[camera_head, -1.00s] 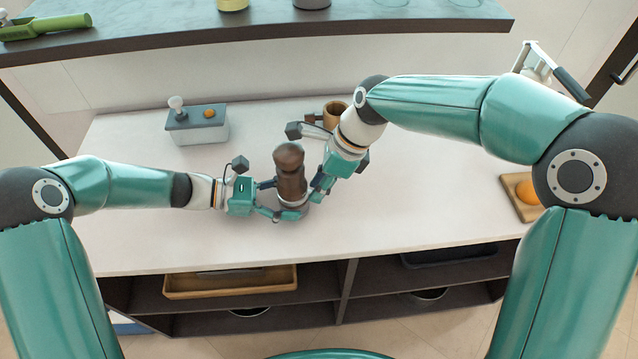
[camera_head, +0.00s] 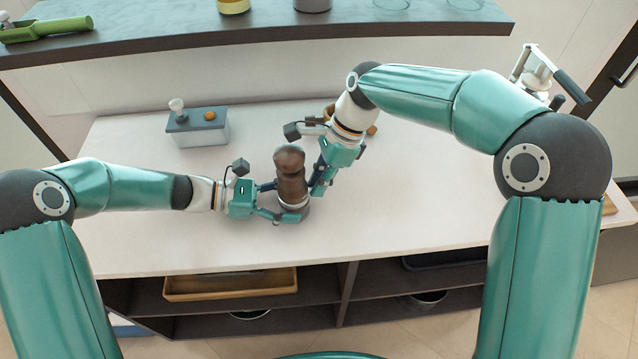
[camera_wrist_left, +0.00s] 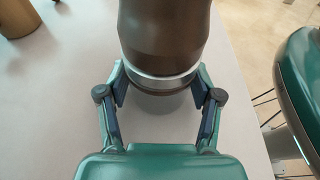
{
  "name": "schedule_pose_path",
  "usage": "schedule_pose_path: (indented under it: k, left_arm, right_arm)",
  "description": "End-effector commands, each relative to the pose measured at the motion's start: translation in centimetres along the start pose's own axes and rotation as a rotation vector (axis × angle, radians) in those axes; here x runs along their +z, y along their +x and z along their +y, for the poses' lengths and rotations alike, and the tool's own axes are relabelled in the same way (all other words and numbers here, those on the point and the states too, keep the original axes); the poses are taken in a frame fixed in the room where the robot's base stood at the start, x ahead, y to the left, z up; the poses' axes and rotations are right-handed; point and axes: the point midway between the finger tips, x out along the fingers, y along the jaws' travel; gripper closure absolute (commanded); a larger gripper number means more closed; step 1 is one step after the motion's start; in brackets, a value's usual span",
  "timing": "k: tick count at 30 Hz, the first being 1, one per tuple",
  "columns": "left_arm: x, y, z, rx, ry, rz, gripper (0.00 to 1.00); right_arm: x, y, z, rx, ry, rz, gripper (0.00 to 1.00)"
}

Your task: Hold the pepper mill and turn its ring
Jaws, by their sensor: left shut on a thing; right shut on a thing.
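The dark brown pepper mill (camera_head: 290,163) stands upright on the pale counter, with a rounded knob on top. In the left wrist view, the mill (camera_wrist_left: 165,35) has a silver ring (camera_wrist_left: 165,83) around its lower part. My left gripper (camera_head: 289,202) is shut on the mill low down, coming from the left; its fingers also show on both sides of the mill in the left wrist view (camera_wrist_left: 163,95). My right gripper (camera_head: 315,187) reaches down from the upper right and is shut on the mill's right side. Its exact contact is partly hidden.
A grey-lidded box (camera_head: 198,127) with a white knob stands at the back left. A brown mug (camera_head: 329,112) is partly hidden behind my right wrist. A dark shelf (camera_head: 270,28) runs across the back. The left and front counter is clear.

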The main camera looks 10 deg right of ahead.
Motion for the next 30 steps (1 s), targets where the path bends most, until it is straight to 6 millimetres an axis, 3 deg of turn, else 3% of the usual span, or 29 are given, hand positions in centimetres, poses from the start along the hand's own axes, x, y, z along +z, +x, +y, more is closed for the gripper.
schedule_pose_path:
  k: [12, 26, 27, 30]
  left_arm:
    - [-0.03, -0.01, -0.03, -0.001, 0.0, 0.0, 0.54]
    - [-0.04, 0.0, -0.09, -0.003, 0.0, 0.0, 0.54]
    - [-0.04, 0.01, -0.09, -0.003, 0.0, 0.0, 0.54]
    - [-0.04, 0.01, -0.1, -0.003, 0.0, 0.0, 0.54]
  right_arm:
    - [0.13, -0.06, -1.16, 0.074, -0.186, 0.014, 1.0]
    - [0.13, -0.1, -1.25, 0.082, -0.207, 0.016, 1.0]
    - [0.13, -0.1, -1.26, 0.081, -0.207, 0.016, 0.84]
    - [0.13, -0.09, -1.25, 0.082, -0.207, 0.015, 0.67]
